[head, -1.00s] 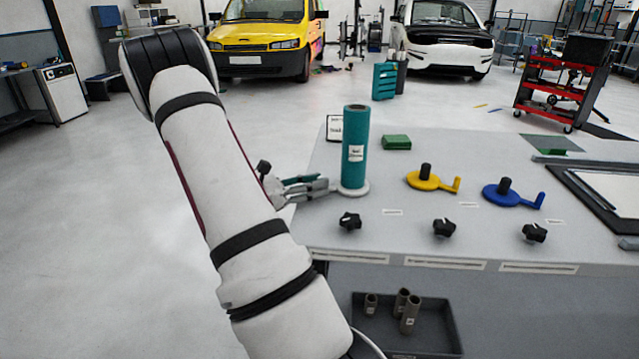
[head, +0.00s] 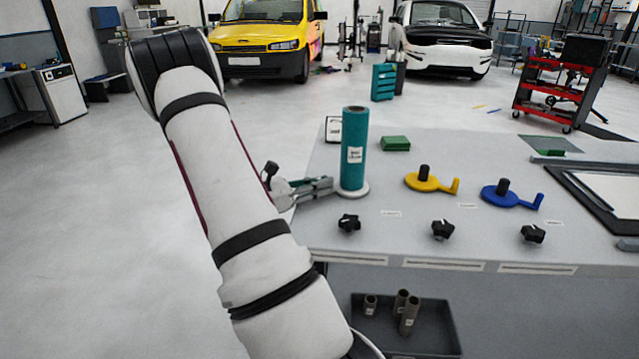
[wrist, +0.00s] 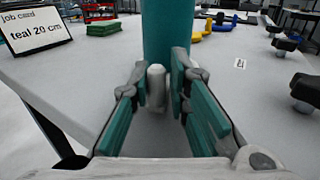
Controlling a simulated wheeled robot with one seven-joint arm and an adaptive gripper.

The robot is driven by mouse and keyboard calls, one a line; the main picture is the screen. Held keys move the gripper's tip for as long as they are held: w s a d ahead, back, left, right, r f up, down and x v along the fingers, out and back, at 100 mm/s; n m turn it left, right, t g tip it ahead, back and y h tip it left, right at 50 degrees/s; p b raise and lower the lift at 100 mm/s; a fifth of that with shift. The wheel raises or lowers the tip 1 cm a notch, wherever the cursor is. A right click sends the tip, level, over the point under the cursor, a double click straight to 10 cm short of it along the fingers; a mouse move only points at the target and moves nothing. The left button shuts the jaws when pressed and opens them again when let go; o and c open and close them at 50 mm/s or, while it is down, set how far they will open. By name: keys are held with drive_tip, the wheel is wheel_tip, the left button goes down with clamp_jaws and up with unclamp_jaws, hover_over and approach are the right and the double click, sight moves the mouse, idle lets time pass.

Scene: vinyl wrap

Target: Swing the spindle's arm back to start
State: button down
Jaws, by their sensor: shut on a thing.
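A teal roll (head: 354,135) stands upright on a white spindle (head: 357,192) at the table's left end. The spindle's arm ends in a white upright peg (wrist: 156,88), seen in the wrist view in front of the teal roll (wrist: 165,30). My gripper (head: 328,186) reaches in from the left, low beside the roll. In the wrist view my gripper (wrist: 161,82) has its teal-padded fingers on either side of the peg and is shut on it. The rest of the spindle's arm is hidden.
Yellow (head: 424,182) and blue (head: 500,197) spindles with arms stand to the right. Black knobs (head: 348,223) line the front. A green block (head: 396,143) and a job card reading "teal 20 cm" (wrist: 36,30) are behind. A dark tray (head: 440,325) holds grey tubes below.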

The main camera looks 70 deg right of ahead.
drive_tip(key=shift+s+a+r+p, duration=0.15)
drive_tip(key=shift+s+a+p, duration=0.25)
drive_tip(key=shift+p, duration=0.25)
drive_tip(key=shift+s+a, duration=0.25)
drive_tip(key=c, duration=1.6)
unclamp_jaws()
drive_tip(key=v, duration=1.2)
